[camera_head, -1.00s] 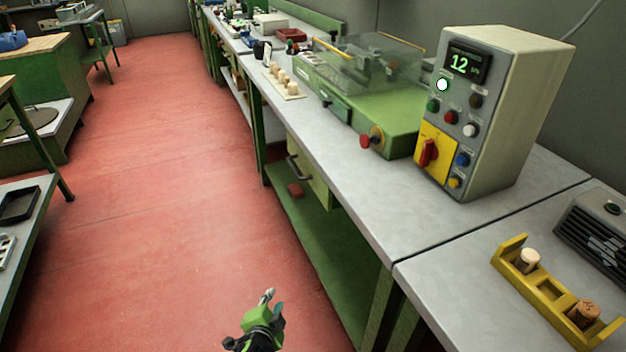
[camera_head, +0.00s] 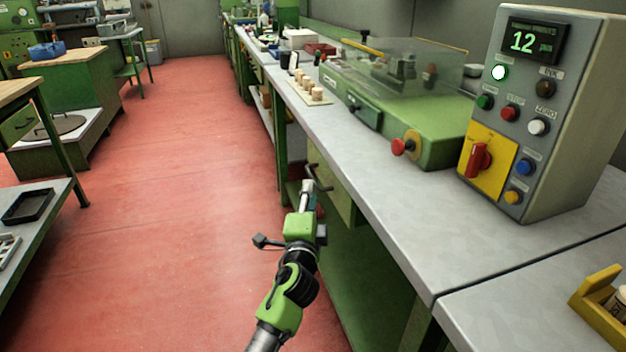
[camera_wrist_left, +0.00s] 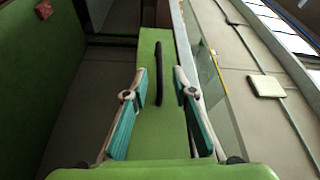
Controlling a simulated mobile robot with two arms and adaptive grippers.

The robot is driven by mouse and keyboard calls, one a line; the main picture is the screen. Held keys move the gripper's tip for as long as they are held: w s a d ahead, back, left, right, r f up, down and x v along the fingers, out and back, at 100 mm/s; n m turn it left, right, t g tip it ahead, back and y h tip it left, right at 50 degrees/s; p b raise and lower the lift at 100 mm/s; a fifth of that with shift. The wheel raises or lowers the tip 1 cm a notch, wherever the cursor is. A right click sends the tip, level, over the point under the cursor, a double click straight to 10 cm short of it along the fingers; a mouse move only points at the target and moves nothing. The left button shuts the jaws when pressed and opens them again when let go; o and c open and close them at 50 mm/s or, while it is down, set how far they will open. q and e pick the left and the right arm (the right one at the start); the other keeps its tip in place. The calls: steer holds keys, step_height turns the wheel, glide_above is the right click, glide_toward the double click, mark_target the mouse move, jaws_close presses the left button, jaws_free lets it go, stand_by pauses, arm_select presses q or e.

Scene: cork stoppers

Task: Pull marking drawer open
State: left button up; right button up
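The marking drawer (camera_head: 342,204) is a green drawer under the grey bench top, with a dark bar handle (camera_head: 322,182) on its front. In the left wrist view the green drawer front (camera_wrist_left: 165,125) fills the middle, and the black handle (camera_wrist_left: 158,72) lies lengthwise on it. My left gripper (camera_head: 308,187) is close in front of the handle. In the wrist view its two teal-padded fingers (camera_wrist_left: 161,76) are spread, one on each side of the handle, with no clear contact. My right gripper is not in view.
The bench top (camera_head: 375,180) carries a green machine (camera_head: 440,120) and a control box (camera_head: 530,110) showing 12. Several corks stand on a board (camera_head: 308,92). The red floor (camera_head: 180,200) to the left is clear.

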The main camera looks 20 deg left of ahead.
mark_target(312, 176)
arm_select(q)
steer(key=b+x, duration=0.1)
steer(key=x, duration=0.5)
steer(key=shift+w, duration=0.1)
steer(key=shift+w+a, duration=0.15)
steer(key=shift+w, duration=0.6)
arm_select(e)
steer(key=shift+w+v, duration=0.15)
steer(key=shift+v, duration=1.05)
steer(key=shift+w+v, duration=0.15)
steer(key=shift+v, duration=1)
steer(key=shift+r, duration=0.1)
arm_select(q)
jaws_close()
